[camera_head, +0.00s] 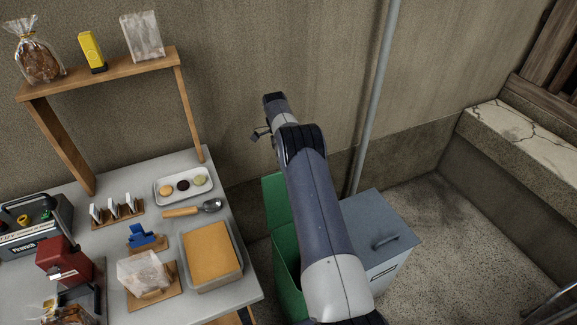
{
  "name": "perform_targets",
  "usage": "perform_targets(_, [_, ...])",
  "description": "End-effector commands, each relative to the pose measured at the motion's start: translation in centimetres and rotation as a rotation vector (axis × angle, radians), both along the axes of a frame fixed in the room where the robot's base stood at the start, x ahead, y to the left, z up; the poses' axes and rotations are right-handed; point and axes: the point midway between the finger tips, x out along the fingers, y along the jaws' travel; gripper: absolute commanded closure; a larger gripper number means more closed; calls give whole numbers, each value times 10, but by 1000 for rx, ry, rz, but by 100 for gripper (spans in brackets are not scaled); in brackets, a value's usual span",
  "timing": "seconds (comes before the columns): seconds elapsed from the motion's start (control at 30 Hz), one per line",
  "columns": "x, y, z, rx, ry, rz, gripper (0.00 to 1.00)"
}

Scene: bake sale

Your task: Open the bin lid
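A green bin (287,268) stands on the floor right of the table, largely hidden behind my arm. A green panel (274,200) rises at its back; I cannot tell whether this is a raised lid or part of the bin's wall. Right beside it is a grey-blue box or bin with a flat top (368,215), a dark handle (385,242) and a pale label on its front. Its top looks shut. My gripper (258,135) is up near the wall, left of and above the bins, touching neither. Its fingers are small and dark, and their opening is unclear.
The table (215,290) at left holds a tray of cookies (183,185), a scoop (195,209), a pan (212,255) and a red device (62,262). A wooden shelf (110,72) stands behind. A vertical pipe (375,100) is behind the bins.

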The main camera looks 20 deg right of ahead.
Motion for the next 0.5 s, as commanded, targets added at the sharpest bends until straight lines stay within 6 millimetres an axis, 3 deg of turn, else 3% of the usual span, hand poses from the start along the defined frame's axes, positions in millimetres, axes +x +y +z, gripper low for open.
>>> perform_targets(0.03, [-3,1,-10,5,16,0,100])
perform_targets(0.4, [-3,1,-11,4,17,1,100])
perform_targets(0.43, [-3,1,-11,4,17,1,85])
perform_targets(0.5, [-3,1,-10,4,16,0,80])
